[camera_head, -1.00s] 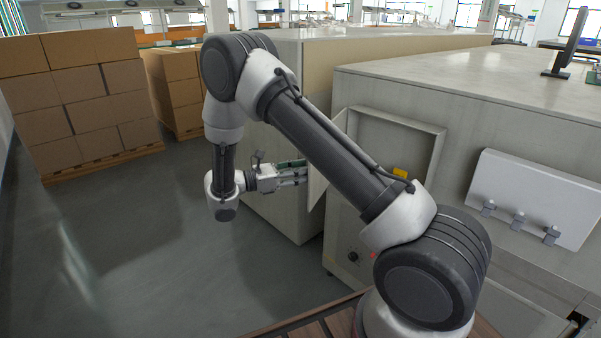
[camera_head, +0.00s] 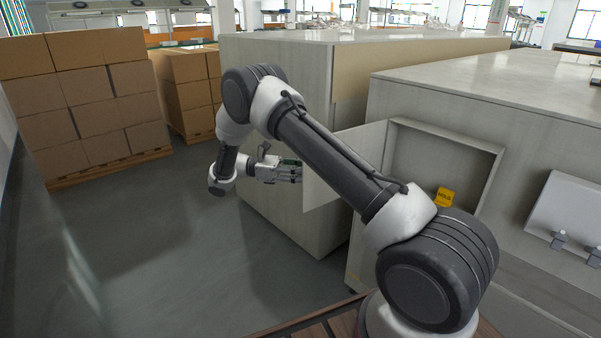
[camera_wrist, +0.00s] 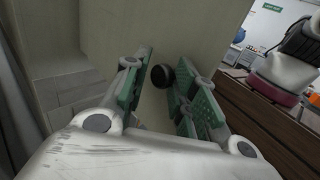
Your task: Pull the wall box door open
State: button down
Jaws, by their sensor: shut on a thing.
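The wall box (camera_head: 445,150) is a shallow recessed box in the side of a pale cabinet, and its inside is exposed. Its pale door (camera_head: 347,150) stands swung out to the left, partly hidden behind my arm. In the wrist view the door's flat face (camera_wrist: 195,35) fills the upper middle. A round dark knob (camera_wrist: 162,76) sits on it between my green-padded fingers. My gripper (camera_head: 299,173) is at the door's outer edge, shut on the knob; it also shows in the wrist view (camera_wrist: 160,88).
A yellow tag (camera_head: 444,197) is inside the box. A white panel with clips (camera_head: 570,215) is to the right. A large pale cabinet (camera_head: 285,110) stands behind the door. Stacked cartons (camera_head: 85,95) are at left. Grey floor (camera_head: 150,240) is clear.

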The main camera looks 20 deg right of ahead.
jog(key=shift+d, duration=0.5)
jog(key=c, duration=1.6)
grip_release()
jog(key=o, duration=0.4)
jog(key=shift+d, duration=0.35)
jog(key=shift+a, duration=0.25)
